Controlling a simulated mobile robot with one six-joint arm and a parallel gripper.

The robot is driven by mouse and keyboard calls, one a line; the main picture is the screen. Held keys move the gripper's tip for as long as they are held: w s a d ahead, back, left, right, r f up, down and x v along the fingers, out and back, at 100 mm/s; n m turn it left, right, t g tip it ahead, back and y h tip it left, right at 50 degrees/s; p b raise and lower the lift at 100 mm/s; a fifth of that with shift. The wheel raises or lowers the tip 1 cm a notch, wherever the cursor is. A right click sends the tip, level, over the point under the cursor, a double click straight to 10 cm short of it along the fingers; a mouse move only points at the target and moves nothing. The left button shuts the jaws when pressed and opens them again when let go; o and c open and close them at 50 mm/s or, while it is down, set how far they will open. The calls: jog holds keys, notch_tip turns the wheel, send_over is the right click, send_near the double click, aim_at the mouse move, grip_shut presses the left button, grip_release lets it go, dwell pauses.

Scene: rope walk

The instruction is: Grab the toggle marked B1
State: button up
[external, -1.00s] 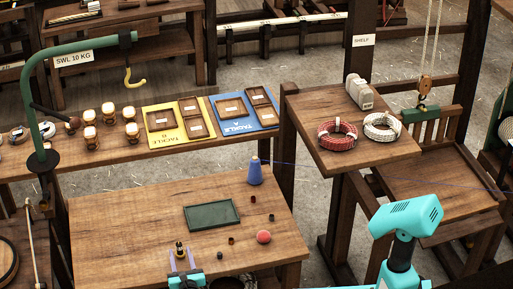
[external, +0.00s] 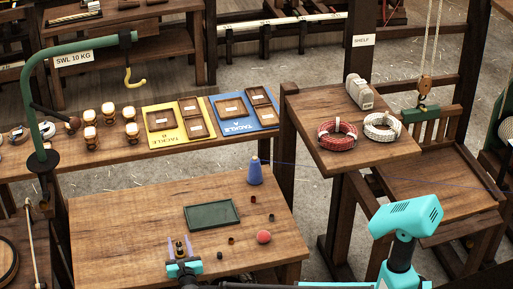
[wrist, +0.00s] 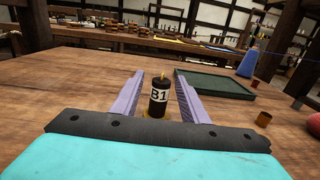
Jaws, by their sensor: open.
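The toggle marked B1 (wrist: 158,97) is a small dark upright cylinder with a white label, a brass-coloured base and a small tip on top. It stands on the wooden table (external: 120,215) near its front edge. My gripper (wrist: 158,88) is open, with its two lilac fingers on either side of the toggle. Gaps show between the toggle and both fingers in the wrist view. In the external view the toggle (external: 180,248) shows between the fingers of my gripper (external: 180,246).
A green tray (external: 212,215) lies behind and to the right. A blue cone (external: 255,172), a red ball (external: 263,237) and several small brown and dark pieces stand on the right side. The left of the table is clear.

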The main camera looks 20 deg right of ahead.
jog(key=shift+w, duration=1.15)
grip_shut()
notch_tip(320, 180, up, 10)
jog(key=shift+p, duration=0.35)
dwell(0.5)
